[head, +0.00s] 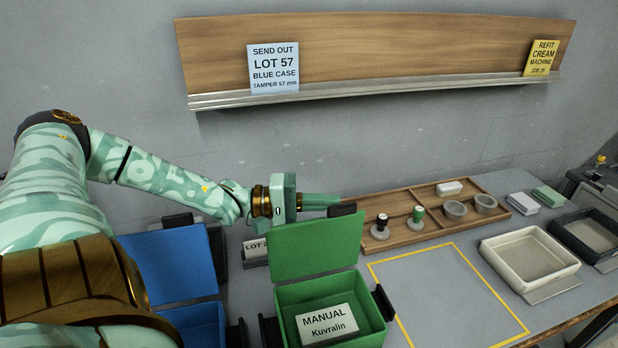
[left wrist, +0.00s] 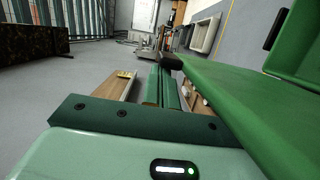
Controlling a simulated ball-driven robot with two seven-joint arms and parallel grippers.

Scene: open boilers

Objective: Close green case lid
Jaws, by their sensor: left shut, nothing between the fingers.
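The green case (head: 330,300) stands open on the table, with a white card reading MANUAL Kuvralin (head: 327,325) inside. Its green lid (head: 316,246) stands up at the back, hinged above the box. My left gripper (head: 345,208) is shut and empty, just behind and above the lid's top edge, pointing right. In the left wrist view the shut fingers (left wrist: 162,88) reach away alongside the lid (left wrist: 245,95). I cannot tell whether they touch it. My right gripper is not in view.
An open blue case (head: 165,268) stands left of the green one. A wooden tray (head: 400,232) with tampers and cups lies behind to the right. A yellow-outlined area (head: 450,295) is empty. A cream bin (head: 528,258) and a dark bin (head: 588,235) stand at right.

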